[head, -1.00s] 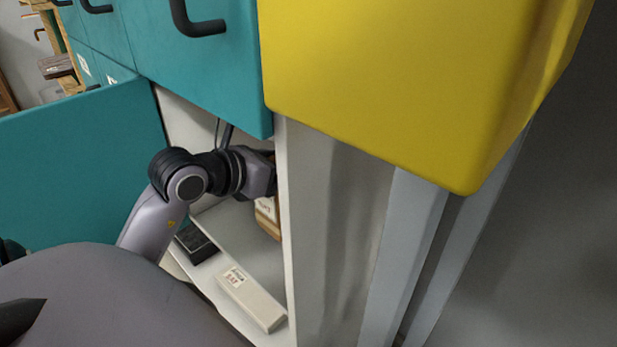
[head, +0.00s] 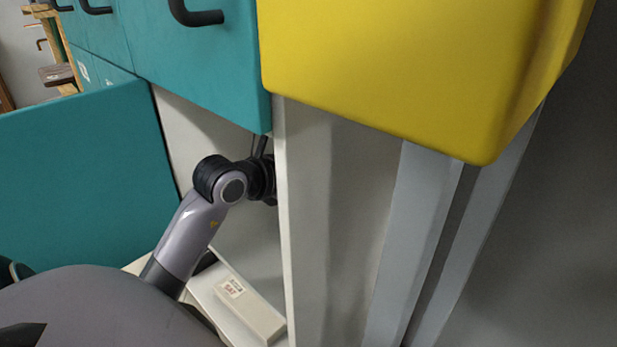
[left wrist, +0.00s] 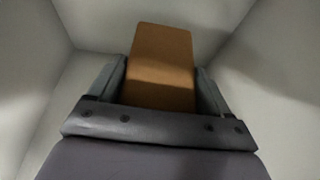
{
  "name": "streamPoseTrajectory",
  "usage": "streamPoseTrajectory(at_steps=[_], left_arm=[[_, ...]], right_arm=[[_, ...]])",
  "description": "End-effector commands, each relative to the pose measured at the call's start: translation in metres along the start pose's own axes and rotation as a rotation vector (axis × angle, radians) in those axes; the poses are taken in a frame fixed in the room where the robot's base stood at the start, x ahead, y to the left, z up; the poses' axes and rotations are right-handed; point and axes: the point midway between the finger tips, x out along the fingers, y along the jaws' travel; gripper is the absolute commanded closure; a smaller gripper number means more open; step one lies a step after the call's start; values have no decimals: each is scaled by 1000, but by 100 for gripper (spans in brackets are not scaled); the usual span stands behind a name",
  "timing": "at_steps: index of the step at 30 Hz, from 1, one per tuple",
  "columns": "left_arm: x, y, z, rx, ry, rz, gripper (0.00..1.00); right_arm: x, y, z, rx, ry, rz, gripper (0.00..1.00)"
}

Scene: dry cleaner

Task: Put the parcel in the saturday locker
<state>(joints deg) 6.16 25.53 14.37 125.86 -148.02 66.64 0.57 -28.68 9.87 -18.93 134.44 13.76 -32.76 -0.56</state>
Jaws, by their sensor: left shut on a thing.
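The parcel (left wrist: 161,62) is a brown box in the left wrist view, between the two fingers of my left gripper (left wrist: 160,88), which is shut on it. Grey-white locker walls surround it there. In the head view my left arm reaches into an open locker compartment (head: 232,130), and its gripper and the parcel are hidden behind the side panel. A pale block with a label reading SAT (head: 247,308) lies on the ledge at the compartment's front. My right gripper is not in view.
The open teal locker door (head: 85,180) stands at the left. Closed teal doors with black handles (head: 195,16) are above. A big yellow box (head: 420,75) juts out at upper right, beside the grey side panel (head: 335,220).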

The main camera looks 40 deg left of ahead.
Motion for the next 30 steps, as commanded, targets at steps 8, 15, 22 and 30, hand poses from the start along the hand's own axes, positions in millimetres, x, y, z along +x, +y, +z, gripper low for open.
streamPoseTrajectory(at_steps=[8,15,22,30], left_arm=[[1,0,-2,0,1,0,0],[0,0,1,0,0,0,0],[-27,0,2,2,3,0,0],[-64,0,1,1,1,1,0]], right_arm=[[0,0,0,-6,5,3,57],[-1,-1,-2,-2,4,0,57],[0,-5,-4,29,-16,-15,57],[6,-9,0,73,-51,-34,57]])
